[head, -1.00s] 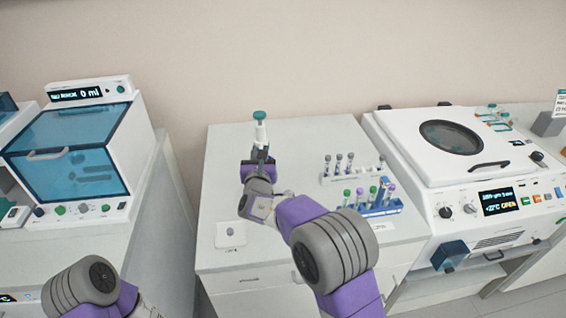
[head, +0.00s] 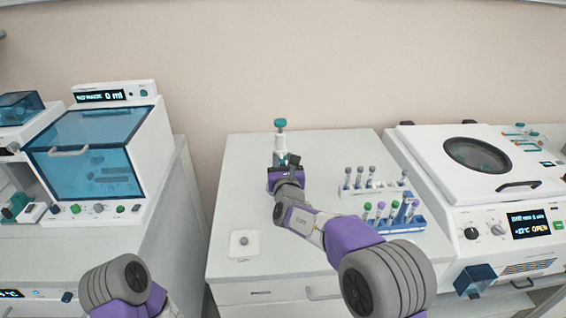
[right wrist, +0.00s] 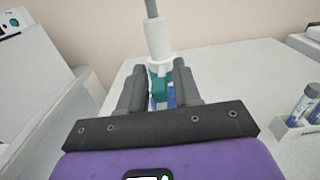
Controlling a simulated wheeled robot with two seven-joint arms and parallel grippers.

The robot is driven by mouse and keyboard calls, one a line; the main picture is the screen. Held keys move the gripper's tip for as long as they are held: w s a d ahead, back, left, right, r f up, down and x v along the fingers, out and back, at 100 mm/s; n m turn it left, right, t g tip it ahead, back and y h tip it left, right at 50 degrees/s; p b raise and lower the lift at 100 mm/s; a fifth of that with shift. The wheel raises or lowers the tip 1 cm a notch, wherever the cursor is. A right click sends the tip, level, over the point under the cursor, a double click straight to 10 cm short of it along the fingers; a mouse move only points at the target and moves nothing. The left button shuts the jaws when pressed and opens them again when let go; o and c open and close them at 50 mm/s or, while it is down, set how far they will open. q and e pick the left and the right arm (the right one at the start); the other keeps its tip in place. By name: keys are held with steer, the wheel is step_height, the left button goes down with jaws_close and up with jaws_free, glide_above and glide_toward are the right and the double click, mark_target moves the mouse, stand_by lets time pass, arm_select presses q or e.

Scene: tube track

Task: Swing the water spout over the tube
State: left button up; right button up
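The water dispenser (head: 281,148), a white upright body with a teal top, stands at the back of the middle bench. In the right wrist view its white body (right wrist: 157,38) rises just beyond my fingertips, with a teal part (right wrist: 158,88) below it. My right gripper (head: 287,162) is at the dispenser's front. In the right wrist view the fingers of the right gripper (right wrist: 162,82) stand apart on either side of the teal part and something blue; contact is unclear. I cannot make out the tube under the spout. My left gripper is out of view.
A blue rack (head: 408,224) with several capped tubes and a white rack (head: 368,191) stand right of my right arm. A machine with a blue lid (head: 90,140) is at left, a centrifuge-like machine (head: 430,165) at right. The bench's front left is mostly clear.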

steer(key=shift+o, duration=0.6)
steer(key=s, duration=0.7)
steer(key=shift+s+d, duration=0.15)
steer(key=shift+s, duration=0.15)
